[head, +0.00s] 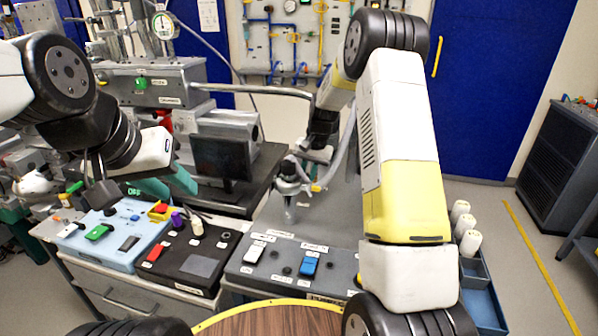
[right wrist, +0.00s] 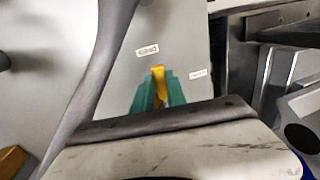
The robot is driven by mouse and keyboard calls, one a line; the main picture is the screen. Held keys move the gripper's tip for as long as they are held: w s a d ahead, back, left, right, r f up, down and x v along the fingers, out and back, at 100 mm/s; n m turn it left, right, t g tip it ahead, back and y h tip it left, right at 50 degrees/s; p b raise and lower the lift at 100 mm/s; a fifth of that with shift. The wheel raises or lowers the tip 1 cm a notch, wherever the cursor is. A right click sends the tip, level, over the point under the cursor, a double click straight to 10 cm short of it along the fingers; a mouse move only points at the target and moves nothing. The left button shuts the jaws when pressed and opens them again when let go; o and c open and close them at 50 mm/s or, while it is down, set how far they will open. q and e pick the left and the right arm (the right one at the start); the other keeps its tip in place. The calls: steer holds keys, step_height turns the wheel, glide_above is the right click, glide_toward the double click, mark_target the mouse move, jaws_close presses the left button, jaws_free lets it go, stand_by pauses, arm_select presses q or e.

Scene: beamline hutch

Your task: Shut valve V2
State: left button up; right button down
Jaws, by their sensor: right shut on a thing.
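In the right wrist view, my right gripper (right wrist: 160,92) has its two teal fingers shut on a small yellow handle (right wrist: 158,76). The handle stands up from a grey surface, and its tip shows between the fingers. Small labels lie beside it, too blurred to read, so I cannot confirm that it is V2. In the head view, my right arm reaches back over the grey bench, and its fingertips are mostly hidden. My left gripper (head: 167,184) has its teal fingers apart and empty, above the control boxes at the left.
A blue control box (head: 110,228) and a black control box (head: 192,262) stand at front left. A grey box (head: 285,268) with switches is right of them. A metal pipe (head: 255,90) crosses behind. A grey hose (right wrist: 100,75) runs left of my right gripper.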

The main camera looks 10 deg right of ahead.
steer(key=shift+a, duration=0.15)
stand_by(0.3)
steer(key=a+m, duration=0.1)
steer(key=m, duration=0.1)
steer(key=w+a+m, duration=0.1)
steer(key=m, duration=0.1)
steer(key=shift+w+a+t, duration=0.1)
steer(key=shift+w+t, duration=0.05)
steer(key=shift+t, duration=0.25)
steer(key=m, duration=0.1)
steer(key=w+a+m, duration=0.1)
steer(key=m, duration=0.1)
steer(key=w+m+h, duration=0.1)
steer(key=shift+w+a+m, duration=0.1)
steer(key=shift+a+m, duration=0.2)
steer(key=shift+m, duration=0.1)
steer(key=w+m, duration=0.1)
steer(key=m, duration=0.2)
steer(key=w+m+h, duration=0.1)
steer(key=shift+w+a+m+t, duration=0.3)
steer(key=shift+w+d+r+m+h, duration=0.15)
steer(key=shift+w+m, duration=0.3)
steer(key=shift+m, duration=0.3)
steer(key=shift+w+a+f+m+h, duration=0.1)
steer(key=shift+w+m, duration=0.3)
steer(key=shift+m, duration=0.4)
steer(key=shift+w+d+r+m+h, duration=0.15)
steer(key=shift+w+m, duration=0.3)
steer(key=shift+m, duration=0.3)
steer(key=shift+f, duration=0.1)
